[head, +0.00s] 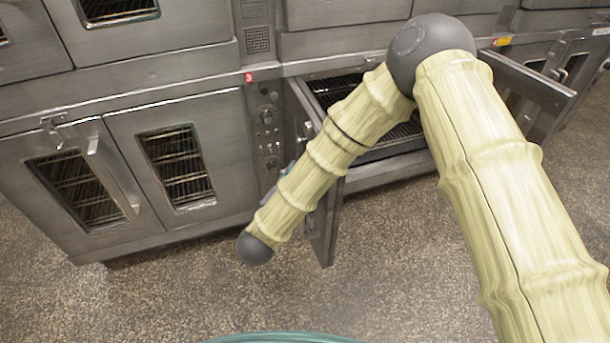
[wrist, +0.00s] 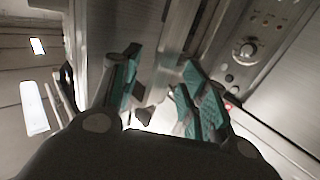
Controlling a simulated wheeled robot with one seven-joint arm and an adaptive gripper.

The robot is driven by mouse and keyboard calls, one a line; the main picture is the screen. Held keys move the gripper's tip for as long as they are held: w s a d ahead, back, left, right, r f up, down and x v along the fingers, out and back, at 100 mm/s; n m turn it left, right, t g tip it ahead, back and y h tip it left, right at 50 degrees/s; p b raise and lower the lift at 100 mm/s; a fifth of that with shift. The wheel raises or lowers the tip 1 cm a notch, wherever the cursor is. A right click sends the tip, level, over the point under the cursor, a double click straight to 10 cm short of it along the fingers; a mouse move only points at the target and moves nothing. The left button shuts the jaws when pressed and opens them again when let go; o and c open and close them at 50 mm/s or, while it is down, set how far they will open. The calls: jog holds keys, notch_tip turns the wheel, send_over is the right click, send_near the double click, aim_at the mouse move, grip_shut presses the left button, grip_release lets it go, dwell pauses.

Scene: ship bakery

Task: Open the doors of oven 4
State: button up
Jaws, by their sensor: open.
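The middle oven (head: 372,183) has a yellow label (head: 501,41) at its upper right, its number too small to read surely. Its left door (head: 326,240) stands swung out toward me, and its right door (head: 535,88) is also swung out, to the right. Racks (head: 345,88) show inside. My gripper is mostly hidden behind my arm in the head view; only teal bits show beside the left door. In the wrist view my gripper (wrist: 160,95) is open, its teal fingers apart, close to a metal panel. Whether it touches the door I cannot tell.
The oven with the red label 3 (head: 248,77) is on the left with both doors (head: 190,165) shut. Its control panel (head: 267,125) is beside the open left door; a knob (wrist: 244,49) shows in the wrist view. Speckled floor (head: 390,260) in front is clear.

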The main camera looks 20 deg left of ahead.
jog(key=s+a, duration=0.3)
jog(key=a, duration=0.2)
jog(key=shift+s+a+b, duration=0.15)
jog(key=shift+s+b, duration=0.25)
jog(key=shift+b, duration=0.05)
jog(key=shift+s+a+f+b, duration=0.1)
jog(key=shift+s+a+b, duration=0.7)
jog(key=shift+b, duration=2.05)
jog(key=shift+s+a+b, duration=0.15)
jog(key=shift+a+b, duration=0.3)
jog(key=shift+b, duration=0.4)
jog(key=shift+s+a+b, duration=0.4)
jog(key=shift+a+b, duration=0.2)
jog(key=shift+b, duration=0.65)
